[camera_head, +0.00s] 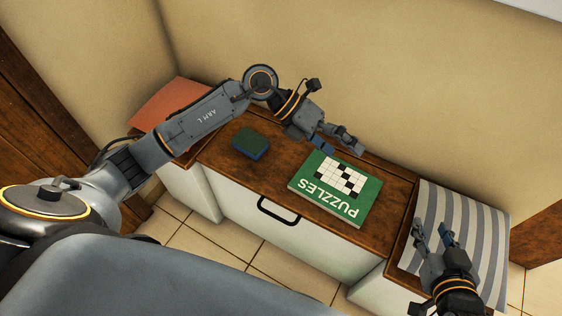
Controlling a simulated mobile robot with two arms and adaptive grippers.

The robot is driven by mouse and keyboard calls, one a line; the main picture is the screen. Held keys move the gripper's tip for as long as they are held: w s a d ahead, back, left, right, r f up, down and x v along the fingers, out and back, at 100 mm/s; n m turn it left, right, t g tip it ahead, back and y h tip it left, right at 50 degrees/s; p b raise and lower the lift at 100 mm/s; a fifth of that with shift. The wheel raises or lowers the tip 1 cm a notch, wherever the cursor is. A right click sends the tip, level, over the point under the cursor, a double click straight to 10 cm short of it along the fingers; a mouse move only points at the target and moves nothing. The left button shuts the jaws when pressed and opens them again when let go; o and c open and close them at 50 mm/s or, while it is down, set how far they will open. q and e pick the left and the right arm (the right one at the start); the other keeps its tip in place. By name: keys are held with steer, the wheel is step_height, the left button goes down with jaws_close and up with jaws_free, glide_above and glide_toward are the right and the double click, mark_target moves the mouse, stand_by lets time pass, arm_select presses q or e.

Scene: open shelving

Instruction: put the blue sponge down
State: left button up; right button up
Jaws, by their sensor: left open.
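The blue sponge (250,144), with a dark green top and blue sides, lies on the brown wooden top of the low cabinet (224,160), left of the green puzzle book. My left gripper (345,144) is open and empty above the back of the cabinet, behind the book and to the right of the sponge, apart from it. My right gripper (433,234) has its two fingers spread with nothing between them, over the striped cloth at the right.
A green puzzle book (335,188) lies on the wooden top. A grey-striped cloth (480,232) covers the right section and an orange-red item (165,106) lies on the left one. A wall stands behind. The cabinet front has a black handle (278,212).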

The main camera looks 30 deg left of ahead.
arm_select(q)
steer(key=s+d+r+n+t+h, duration=0.35)
steer(key=d+r+h, duration=0.35)
steer(key=r, duration=0.3)
steer(key=w+a+r+n+t, duration=0.3)
steer(key=a+r+n+t, duration=0.25)
steer(key=n+t, duration=0.6)
steer(key=a+f+n+t+y, duration=0.3)
steer(key=a+f+n+y, duration=0.65)
steer(key=n+y, duration=0.65)
arm_select(e)
steer(key=shift+a, duration=0.1)
arm_select(q)
steer(key=s+a+f+n+g, duration=0.1)
steer(key=s+f+n+g, duration=0.5)
steer(key=f, duration=0.4)
steer(key=shift+s+a+f+n, duration=0.25)
steer(key=shift+s+f+n, duration=0.05)
steer(key=shift+s, duration=0.45)
